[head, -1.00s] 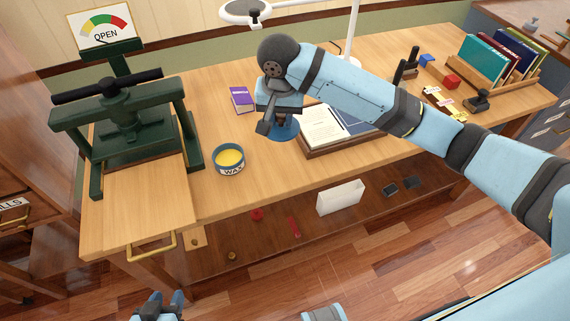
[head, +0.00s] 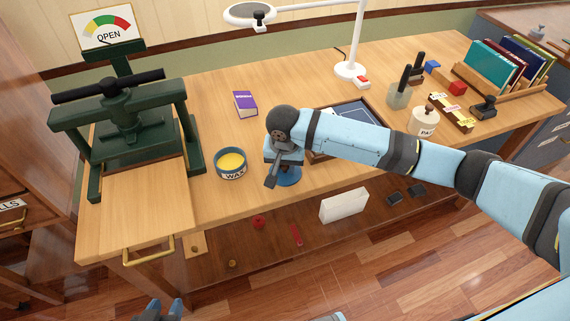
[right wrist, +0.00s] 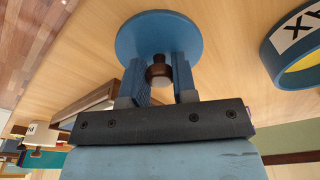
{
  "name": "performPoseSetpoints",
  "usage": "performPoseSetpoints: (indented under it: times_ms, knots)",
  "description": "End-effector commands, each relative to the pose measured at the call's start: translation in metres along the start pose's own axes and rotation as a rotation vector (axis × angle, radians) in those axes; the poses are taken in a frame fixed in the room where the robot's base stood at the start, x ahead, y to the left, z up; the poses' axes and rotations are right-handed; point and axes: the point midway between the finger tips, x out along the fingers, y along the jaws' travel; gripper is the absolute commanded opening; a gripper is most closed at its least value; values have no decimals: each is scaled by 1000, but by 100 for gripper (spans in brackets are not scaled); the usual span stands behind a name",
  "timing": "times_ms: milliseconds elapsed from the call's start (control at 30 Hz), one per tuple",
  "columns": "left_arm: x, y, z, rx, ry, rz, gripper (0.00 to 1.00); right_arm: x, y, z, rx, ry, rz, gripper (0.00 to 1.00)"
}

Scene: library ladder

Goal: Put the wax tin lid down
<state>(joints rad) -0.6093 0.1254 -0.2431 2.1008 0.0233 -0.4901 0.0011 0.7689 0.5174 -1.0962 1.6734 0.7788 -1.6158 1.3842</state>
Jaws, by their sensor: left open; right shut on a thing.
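The wax tin (head: 231,165) stands open on the bench, with yellow wax inside. Its rim and label also show at the right of the right wrist view (right wrist: 297,45). The blue wax tin lid (head: 290,177) is just right of the tin in the head view. My right gripper (right wrist: 160,75) is shut on the lid's brown knob, and the blue disc (right wrist: 158,32) shows beyond the fingers. I cannot tell whether the lid touches the bench. My left gripper (head: 163,309) is open and empty at the bottom edge of the head view, away from the bench.
A dark green press (head: 125,120) stands on the left. A book in a wooden cradle (head: 368,108) is partly hidden behind my right arm. A paste pot (head: 424,120) stands further right. Bare bench lies around the tin.

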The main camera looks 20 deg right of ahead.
Motion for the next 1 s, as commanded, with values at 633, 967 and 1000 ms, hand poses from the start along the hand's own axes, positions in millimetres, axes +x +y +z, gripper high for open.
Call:
performPoseSetpoints:
  times_ms: [633,967,1000]
  knots:
    - [0,0,0,-2,-4,0,43,1,0,0,0,0,-1,51]
    - [-4,0,-5,-3,-5,0,43,-43,-1,0,-1,2,-4,51]
    - [-5,0,-6,-5,-7,0,43,-52,-1,-1,0,1,-3,51]
